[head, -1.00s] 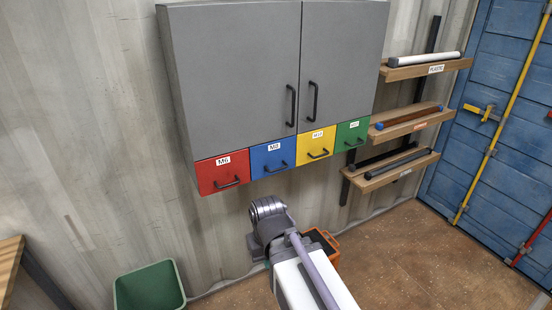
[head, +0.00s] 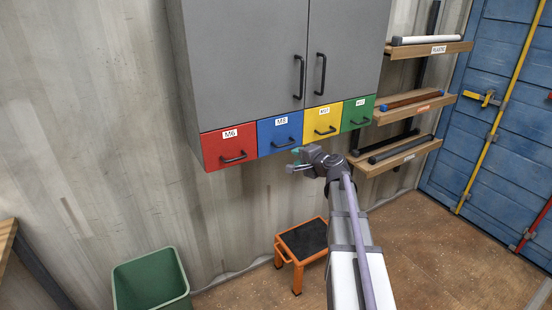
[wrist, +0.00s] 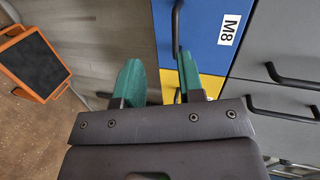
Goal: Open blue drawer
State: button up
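The blue drawer (head: 265,134), labelled M8, is in the bottom row of the grey wall cabinet, between the red and yellow drawers. It looks closed, with its front level with its neighbours. Its dark bar handle (head: 284,143) is on the front. My gripper (head: 295,160) is just below and in front of this drawer, near the handle. In the wrist view the teal fingers (wrist: 158,60) are apart with nothing between them. The blue drawer (wrist: 203,25) and its handle (wrist: 176,28) show sideways there, just beyond the right finger's tip. I cannot tell whether they touch.
The red (head: 218,140), yellow (head: 313,116) and green (head: 349,117) drawers flank it, all closed. Grey cabinet doors (head: 240,60) are above. An orange step stool (head: 284,248) and a green bin (head: 122,285) stand below. Wall shelves (head: 395,165) are to the right.

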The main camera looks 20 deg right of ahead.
aim_at(285, 145)
jog(key=shift+m+t+h, duration=0.5)
jog(key=shift+m, duration=0.4)
jog(key=x, duration=0.3)
jog(key=r+b+x, duration=0.1)
jog(key=x, duration=0.3)
jog(key=d+b+x, duration=0.1)
jog(key=x, duration=0.3)
jog(key=shift+w+d+r, duration=0.1)
jog(key=shift+w+r, duration=0.1)
jog(key=shift+w, duration=0.05)
grip_shut()
jog(key=shift+s, duration=0.1)
